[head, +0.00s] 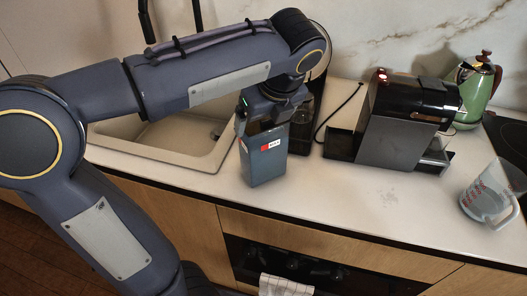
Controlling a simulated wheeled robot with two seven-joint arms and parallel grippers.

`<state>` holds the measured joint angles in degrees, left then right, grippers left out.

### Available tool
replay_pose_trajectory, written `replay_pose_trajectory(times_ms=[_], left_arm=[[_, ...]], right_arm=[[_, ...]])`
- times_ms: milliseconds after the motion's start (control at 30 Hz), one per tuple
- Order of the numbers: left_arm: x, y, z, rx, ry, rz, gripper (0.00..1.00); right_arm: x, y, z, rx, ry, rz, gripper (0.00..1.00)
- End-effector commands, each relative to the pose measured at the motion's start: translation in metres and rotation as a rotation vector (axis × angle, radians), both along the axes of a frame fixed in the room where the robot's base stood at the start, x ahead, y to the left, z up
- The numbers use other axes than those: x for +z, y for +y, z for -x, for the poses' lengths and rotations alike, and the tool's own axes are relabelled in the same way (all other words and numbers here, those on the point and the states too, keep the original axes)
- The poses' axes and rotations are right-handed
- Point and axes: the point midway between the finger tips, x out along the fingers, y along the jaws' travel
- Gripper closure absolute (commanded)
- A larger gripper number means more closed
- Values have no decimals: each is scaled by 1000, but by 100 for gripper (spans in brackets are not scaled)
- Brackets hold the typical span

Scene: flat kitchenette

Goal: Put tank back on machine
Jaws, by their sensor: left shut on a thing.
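The tank (264,165) is a blue-grey, upright box with a red and white label, near the front edge of the counter, left of the machine. My left gripper (266,124) comes down from above and is shut on the tank's upper part; the fingertips are mostly hidden. I cannot tell whether the tank's base touches the counter. The machine (400,140) is a black and grey coffee maker at the back of the counter, with a red light on top and low trays at its left and right sides. My right gripper is not in view.
A sink (160,140) lies left of the tank. A dark container (303,130) stands just behind it. A measuring jug (490,195) is at the right; a green kettle (478,90) is behind the machine. The counter (350,205) in front of the machine is clear.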

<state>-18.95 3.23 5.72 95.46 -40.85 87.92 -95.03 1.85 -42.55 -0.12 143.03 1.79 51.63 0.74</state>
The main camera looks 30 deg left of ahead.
Motion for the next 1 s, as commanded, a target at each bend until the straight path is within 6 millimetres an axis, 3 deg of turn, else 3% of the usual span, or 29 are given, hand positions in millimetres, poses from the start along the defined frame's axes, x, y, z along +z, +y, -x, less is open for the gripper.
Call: replay_pose_trajectory(times_ms=[100, 567, 1000], left_arm=[[2, 0, 0, 1, -4, 1, 80], [7, 0, 0, 1, -4, 0, 80], [39, -3, 4, -1, -7, 1, 80]], right_arm=[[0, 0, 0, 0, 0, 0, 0], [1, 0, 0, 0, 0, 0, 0], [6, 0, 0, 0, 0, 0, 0]])
